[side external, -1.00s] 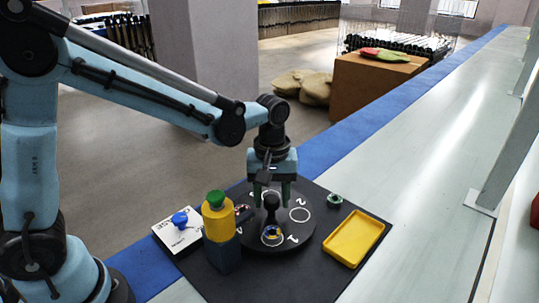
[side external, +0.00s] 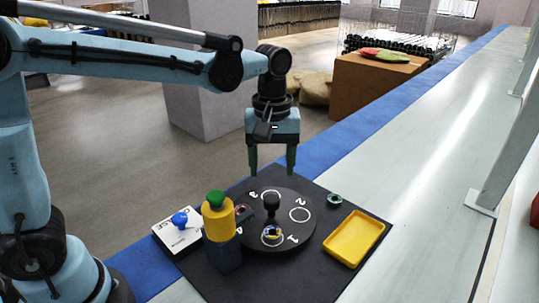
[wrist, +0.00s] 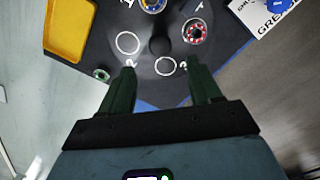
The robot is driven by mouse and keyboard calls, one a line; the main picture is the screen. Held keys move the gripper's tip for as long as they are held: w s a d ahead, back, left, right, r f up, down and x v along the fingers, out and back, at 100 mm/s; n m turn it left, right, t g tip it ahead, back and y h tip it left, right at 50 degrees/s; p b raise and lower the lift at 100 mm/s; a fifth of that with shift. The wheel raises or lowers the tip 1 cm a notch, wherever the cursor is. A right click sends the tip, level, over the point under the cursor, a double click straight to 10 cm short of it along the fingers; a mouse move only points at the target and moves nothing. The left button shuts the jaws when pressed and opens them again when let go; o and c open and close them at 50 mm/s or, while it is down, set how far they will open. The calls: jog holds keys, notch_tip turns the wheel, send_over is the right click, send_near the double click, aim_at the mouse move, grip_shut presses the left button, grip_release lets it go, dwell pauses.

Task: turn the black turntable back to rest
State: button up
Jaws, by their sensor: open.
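The black turntable (side external: 262,241) lies flat on the black mat, with a dark upright knob (side external: 271,203) at its centre. White rings and numbers mark its top. A part with blue and orange (side external: 272,233) sits in the ring by number 1, at the front. A red part (wrist: 194,31) sits at another ring; in the side view the yellow cylinder partly hides it. The rings by 2 (side external: 300,215) and 3 (side external: 270,195) look empty. My gripper (side external: 272,173) is open and empty, pointing down above the knob and apart from it. The wrist view shows the knob (wrist: 160,46) beyond its fingertips.
A yellow cylinder with a green top (side external: 217,218) stands on a dark blue block at the turntable's left. A white labelled card (side external: 176,238) with a blue piece lies further left. A yellow tray (side external: 355,239) and small green ring (side external: 335,199) lie right.

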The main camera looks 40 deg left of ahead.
aim_at(272, 199)
jog(key=shift+r, duration=1.8)
notch_tip(272, 199, down, 12)
jog(key=shift+f, duration=0.1)
jog(key=shift+r, duration=0.2)
jog(key=shift+f, duration=0.25)
jog(key=m, duration=0.5)
jog(key=shift+r, duration=0.1)
jog(key=shift+m, duration=1.8)
